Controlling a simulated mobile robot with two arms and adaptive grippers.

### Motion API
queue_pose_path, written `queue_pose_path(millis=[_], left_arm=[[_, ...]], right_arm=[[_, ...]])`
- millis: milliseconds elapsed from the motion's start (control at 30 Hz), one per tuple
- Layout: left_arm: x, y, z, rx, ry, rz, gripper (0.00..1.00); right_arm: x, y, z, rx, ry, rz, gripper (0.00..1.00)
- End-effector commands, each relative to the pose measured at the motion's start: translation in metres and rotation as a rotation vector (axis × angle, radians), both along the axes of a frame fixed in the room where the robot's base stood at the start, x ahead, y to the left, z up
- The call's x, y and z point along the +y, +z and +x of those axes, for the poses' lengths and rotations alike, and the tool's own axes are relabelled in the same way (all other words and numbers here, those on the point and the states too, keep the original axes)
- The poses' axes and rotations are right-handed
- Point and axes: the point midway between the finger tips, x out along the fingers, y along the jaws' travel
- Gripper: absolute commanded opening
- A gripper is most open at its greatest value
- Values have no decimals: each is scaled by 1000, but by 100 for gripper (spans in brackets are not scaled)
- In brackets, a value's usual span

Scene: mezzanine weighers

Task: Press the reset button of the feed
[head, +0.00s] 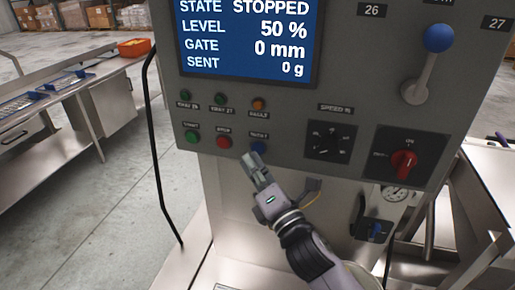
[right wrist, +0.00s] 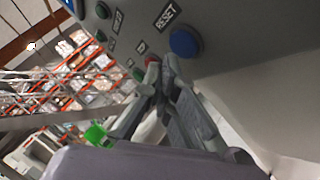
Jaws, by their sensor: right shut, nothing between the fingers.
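The feed's grey control panel (head: 290,105) has a blue reset button (head: 258,147) at the right end of its lower button row. In the right wrist view the blue button (right wrist: 185,41) sits beside its RESET label. My right gripper (head: 252,160) is shut and empty, its fingertips just below the blue button in the head view. In the right wrist view the fingertips (right wrist: 163,72) are close beside the button; I cannot see contact. The screen (head: 245,40) reads STOPPED, level 50 %, gate 0 mm, sent 0 g. My left gripper is not in view.
A red button (head: 223,142) and a green button (head: 193,137) sit left of the blue one. To the right are a black speed dial (head: 331,142), a red rotary switch (head: 404,163) and a blue-knobbed lever (head: 437,40). A steel table (head: 75,75) stands at left.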

Motion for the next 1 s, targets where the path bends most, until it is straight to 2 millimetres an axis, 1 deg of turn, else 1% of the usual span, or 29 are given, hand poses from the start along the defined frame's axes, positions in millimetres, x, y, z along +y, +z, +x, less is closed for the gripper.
queue_pose_path(millis=[333, 733, 900, 1000], left_arm=[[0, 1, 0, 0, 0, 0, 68], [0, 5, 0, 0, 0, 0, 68], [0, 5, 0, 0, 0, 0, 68], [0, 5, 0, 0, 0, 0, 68]], right_arm=[[1, 0, -3, 0, 2, 1, 0], [13, 0, -40, 2, 2, 2, 0], [15, 0, -48, 0, 0, 1, 0], [16, 0, -49, 0, 1, 1, 0]])
